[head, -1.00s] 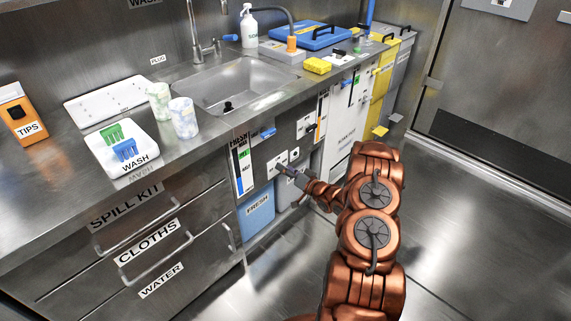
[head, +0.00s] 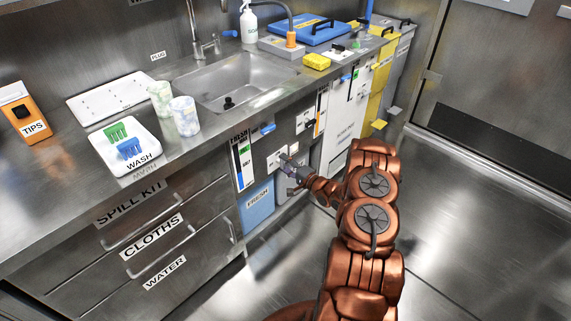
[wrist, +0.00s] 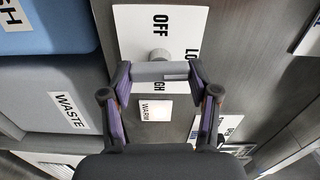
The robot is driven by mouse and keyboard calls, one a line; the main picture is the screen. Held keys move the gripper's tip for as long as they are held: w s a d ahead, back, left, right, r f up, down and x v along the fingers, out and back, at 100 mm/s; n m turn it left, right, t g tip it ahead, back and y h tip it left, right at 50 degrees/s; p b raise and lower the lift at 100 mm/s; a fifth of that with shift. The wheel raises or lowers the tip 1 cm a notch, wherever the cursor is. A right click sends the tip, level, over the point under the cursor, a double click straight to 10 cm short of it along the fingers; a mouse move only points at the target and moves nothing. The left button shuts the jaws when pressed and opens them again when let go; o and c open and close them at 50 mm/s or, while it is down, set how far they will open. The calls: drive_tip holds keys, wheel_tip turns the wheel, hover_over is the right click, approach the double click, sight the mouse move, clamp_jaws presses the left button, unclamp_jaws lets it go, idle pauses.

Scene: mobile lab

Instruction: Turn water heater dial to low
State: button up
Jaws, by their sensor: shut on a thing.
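The water heater dial (wrist: 162,70) is a grey bar-shaped knob on a white plate (wrist: 135,38) marked OFF, LOW and HIGH. The bar lies level across the wrist view and partly covers the HIGH lettering. I cannot tell which mark it points to. My gripper (wrist: 160,77) is shut on the dial, with one finger at each end of the bar. In the head view, my gripper (head: 287,162) is at the white plate on the cabinet front below the sink, and the dial itself is too small to make out.
A small light panel (wrist: 155,109) reading WARM sits beside the dial plate. A blue FRESH container (head: 257,208) and a grey WASTE container (wrist: 62,92) stand below. A FRESH level gauge (head: 242,162) is left of the plate. The floor at right is clear.

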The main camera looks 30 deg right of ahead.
drive_tip(key=shift+m, duration=0.3)
idle(0.4)
drive_tip(key=o, duration=1.2)
drive_tip(key=shift+c, duration=0.2)
drive_tip(key=shift+s, duration=0.1)
drive_tip(key=v, duration=1.2)
